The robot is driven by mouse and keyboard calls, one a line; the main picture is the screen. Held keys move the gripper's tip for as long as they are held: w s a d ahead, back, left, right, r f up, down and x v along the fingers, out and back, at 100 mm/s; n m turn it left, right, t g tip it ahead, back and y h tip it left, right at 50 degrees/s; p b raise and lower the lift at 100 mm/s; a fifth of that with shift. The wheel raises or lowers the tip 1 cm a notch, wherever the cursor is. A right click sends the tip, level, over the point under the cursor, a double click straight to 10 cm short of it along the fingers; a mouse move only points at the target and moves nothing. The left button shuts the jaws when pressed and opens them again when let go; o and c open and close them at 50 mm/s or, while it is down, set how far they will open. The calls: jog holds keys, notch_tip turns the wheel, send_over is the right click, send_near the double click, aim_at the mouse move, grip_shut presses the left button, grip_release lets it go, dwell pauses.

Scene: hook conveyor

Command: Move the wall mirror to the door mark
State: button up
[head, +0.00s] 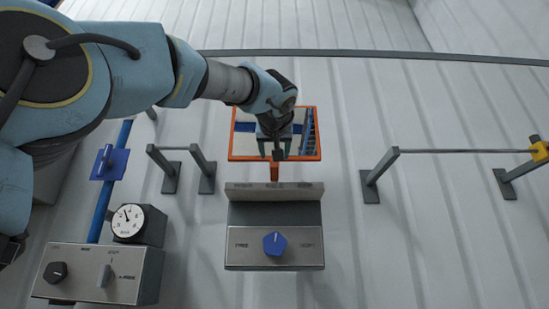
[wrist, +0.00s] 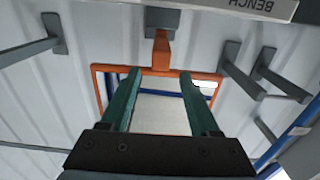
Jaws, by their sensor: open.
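An orange stem (head: 274,171) joins the frame's near edge, and in the wrist view the stem (wrist: 161,48) runs to a grey block (wrist: 162,20). My gripper (head: 276,153) is open in front of the mirror. In the wrist view its teal fingertips (wrist: 160,73) are apart, at the frame's near bar, to either side of the stem. I cannot tell whether they touch it. The door mark is not readable.
The grey box carries a blue knob (head: 274,243). A control panel (head: 105,272) and a round gauge (head: 128,221) stand at left. Grey brackets (head: 383,165) flank the mirror. A bar with a yellow part (head: 540,151) is at right. A ledge in the wrist view reads BENCH (wrist: 262,5).

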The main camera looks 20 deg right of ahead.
jog(key=shift+p+x, duration=0.9)
jog(key=shift+x, duration=1.9)
jog(key=shift+c, duration=0.3)
grip_shut()
